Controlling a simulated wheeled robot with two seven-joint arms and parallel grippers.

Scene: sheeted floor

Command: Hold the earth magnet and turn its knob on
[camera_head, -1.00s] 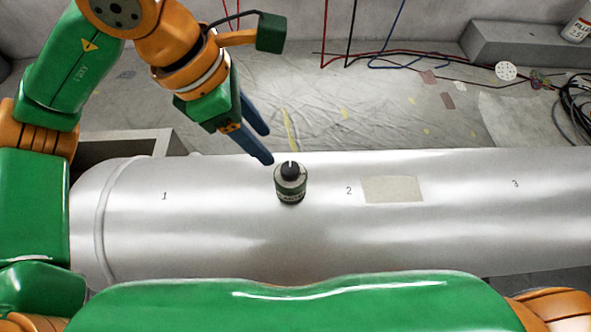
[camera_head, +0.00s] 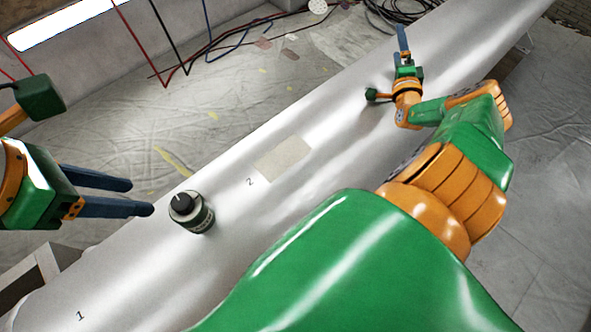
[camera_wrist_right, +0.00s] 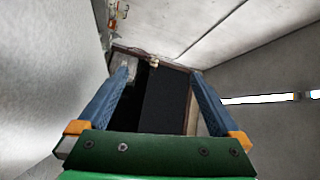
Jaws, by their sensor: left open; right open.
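The earth magnet (camera_head: 196,215) is a small green-grey cylinder with a black knob (camera_head: 183,203) on top. It stands on the silver pipe (camera_head: 120,275) between the marks 1 and 2. A pale line shows on the knob. My left gripper (camera_head: 142,197) is open and empty, its blue fingers just left of the magnet and pointing at it, apart from it. My right gripper (camera_head: 402,40) is far up the pipe at the upper right. In the right wrist view its two fingers (camera_wrist_right: 162,85) are spread with nothing between them.
A beige patch (camera_head: 283,158) lies on the pipe past mark 2. Red, black and blue cables (camera_head: 205,62) run over the sheeted floor (camera_head: 110,130) behind the pipe. A grey box-like support (camera_head: 45,262) stands beside the pipe at lower left. The pipe around the magnet is clear.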

